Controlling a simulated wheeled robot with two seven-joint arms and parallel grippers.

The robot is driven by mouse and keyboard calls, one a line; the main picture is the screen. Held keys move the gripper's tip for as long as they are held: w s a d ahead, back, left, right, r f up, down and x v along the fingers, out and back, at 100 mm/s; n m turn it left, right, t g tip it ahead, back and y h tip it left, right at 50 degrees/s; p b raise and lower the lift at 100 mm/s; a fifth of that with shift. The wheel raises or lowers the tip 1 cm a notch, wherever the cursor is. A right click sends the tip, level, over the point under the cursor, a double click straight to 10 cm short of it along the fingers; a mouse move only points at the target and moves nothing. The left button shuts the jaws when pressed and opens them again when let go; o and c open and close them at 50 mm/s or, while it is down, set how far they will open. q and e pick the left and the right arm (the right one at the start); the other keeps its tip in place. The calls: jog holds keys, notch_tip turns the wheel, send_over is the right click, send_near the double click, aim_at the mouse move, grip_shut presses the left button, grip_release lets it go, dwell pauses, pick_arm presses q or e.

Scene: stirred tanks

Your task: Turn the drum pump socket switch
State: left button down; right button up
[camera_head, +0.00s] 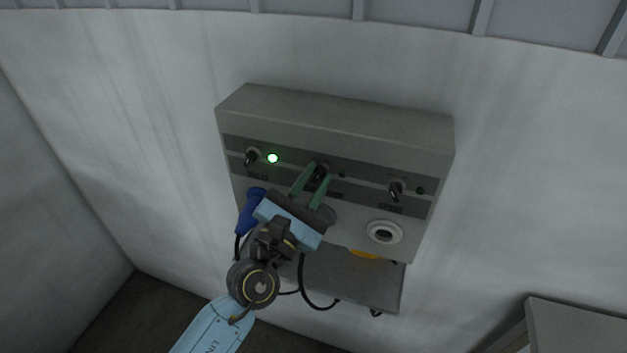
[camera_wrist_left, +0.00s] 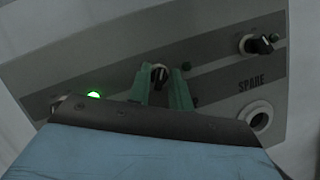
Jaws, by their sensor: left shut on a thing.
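A grey switch box (camera_head: 335,115) on the wall carries three rotary switches in a row. My left gripper (camera_head: 318,171) has its green fingers closed on either side of the middle switch (camera_wrist_left: 158,74), gripping its black knob. The small lamp (camera_head: 342,174) beside this switch is dark. Its label is too small and partly covered to read, so I cannot tell its name from the frames. The left switch (camera_head: 251,157) has a lit green lamp (camera_head: 273,158) next to it. The right switch (camera_wrist_left: 257,45) is marked SPARE, with a dark lamp. My right gripper is not in view.
Below the switches are a round white socket (camera_head: 384,232) and a blue plug (camera_head: 250,210) with a black cable. A grey shelf (camera_head: 375,286) juts out under the box, with dark cables (camera_head: 318,305) hanging there. A grey cabinet (camera_head: 575,325) stands at lower right.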

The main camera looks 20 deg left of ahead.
pick_arm(q)
jog(key=shift+n, duration=0.4)
jog(key=n+y+b, duration=0.1)
jog(key=n, duration=0.1)
jog(key=shift+f+n+t+y, duration=0.15)
jog(key=shift+n+t+y, duration=0.25)
jog(key=n+y+b, duration=0.1)
jog(key=n, duration=0.1)
jog(key=n+y, duration=0.1)
jog(key=n, duration=0.2)
jog(key=shift+d+y+b, duration=0.1)
jog(key=shift+y+b, duration=0.2)
jog(key=shift+b, duration=0.05)
jog(key=n+y+b, duration=0.1)
jog(key=n+y, duration=0.1)
jog(key=n, duration=0.3)
jog(key=shift+y, duration=0.4)
jog(key=shift+d+n+g+y, duration=0.15)
jog(key=shift+n+y, duration=0.3)
jog(key=shift+n, duration=0.5)
jog(key=shift+a+n+g+y, duration=0.15)
jog(key=shift+n+y, duration=0.3)
jog(key=shift+n, duration=0.5)
jog(key=shift+d, duration=0.1)
jog(key=c, duration=1.5)
grip_release()
